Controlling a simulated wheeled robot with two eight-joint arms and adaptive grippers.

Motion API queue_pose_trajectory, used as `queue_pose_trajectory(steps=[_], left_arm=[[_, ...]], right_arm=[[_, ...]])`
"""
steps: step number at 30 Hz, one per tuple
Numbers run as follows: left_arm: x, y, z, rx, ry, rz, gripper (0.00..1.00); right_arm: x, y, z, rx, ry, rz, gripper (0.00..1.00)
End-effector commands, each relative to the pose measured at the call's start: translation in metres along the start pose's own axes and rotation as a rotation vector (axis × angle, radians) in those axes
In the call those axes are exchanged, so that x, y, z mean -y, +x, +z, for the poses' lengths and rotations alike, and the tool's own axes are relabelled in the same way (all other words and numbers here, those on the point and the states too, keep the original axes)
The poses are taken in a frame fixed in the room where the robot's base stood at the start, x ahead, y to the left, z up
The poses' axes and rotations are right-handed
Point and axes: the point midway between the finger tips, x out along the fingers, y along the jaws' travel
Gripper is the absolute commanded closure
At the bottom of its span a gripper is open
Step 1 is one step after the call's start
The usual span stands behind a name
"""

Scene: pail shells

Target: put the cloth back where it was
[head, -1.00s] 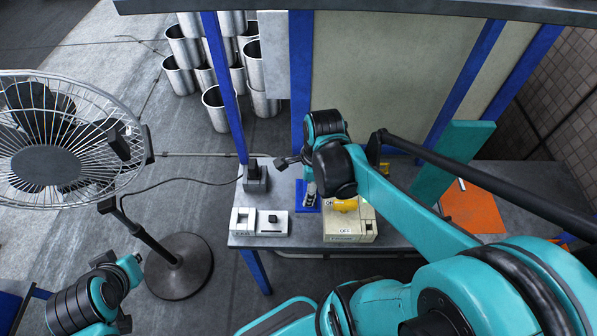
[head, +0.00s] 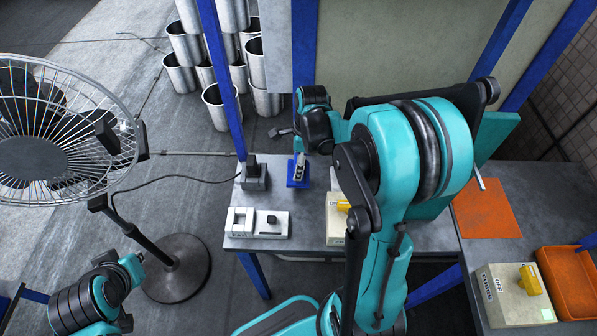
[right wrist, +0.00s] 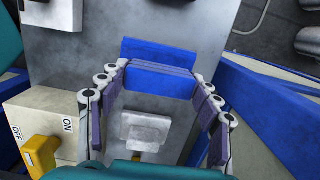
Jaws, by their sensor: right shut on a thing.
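A blue cloth (head: 297,181) hangs from my right gripper (head: 299,160) over the back part of the grey table, left of the yellow-switch box. In the right wrist view the gripper (right wrist: 162,68) has its fingertips together on the blue cloth (right wrist: 160,82), and blue shows on both sides of the tips. I cannot tell exactly how far the cloth is above the table. Part of my left arm shows at lower left in the head view, but its gripper is not visible.
The box with a yellow switch (right wrist: 42,150) stands beside the gripper. White switch units (head: 257,222) and a dark-topped block (head: 253,176) stand left on the table. An orange sheet (head: 487,208) lies right, near an orange tray (head: 568,285). A fan (head: 60,150) stands left.

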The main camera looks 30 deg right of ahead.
Motion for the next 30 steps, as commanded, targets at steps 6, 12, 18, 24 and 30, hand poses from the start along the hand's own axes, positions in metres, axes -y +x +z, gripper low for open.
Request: queue_pose_trajectory(steps=[6,12,18,24,30], left_arm=[[0.0,0.011,0.008,0.0,0.0,0.0,1.0],[0.0,0.012,0.008,0.0,0.0,0.0,1.0],[0.0,0.013,0.009,0.0,0.0,0.0,1.0],[0.0,0.013,0.009,0.0,0.0,0.0,1.0],[0.0,0.013,0.009,0.0,0.0,0.0,1.0]], right_arm=[[0.0,0.031,-0.004,0.0,0.0,0.0,0.59],[0.0,0.039,-0.005,0.0,0.0,0.0,0.59],[0.0,0.041,-0.005,0.0,0.0,0.0,0.59],[0.0,0.04,-0.005,0.0,0.0,0.0,0.15],[0.0,0.04,-0.005,0.0,0.0,0.0,0.15]])
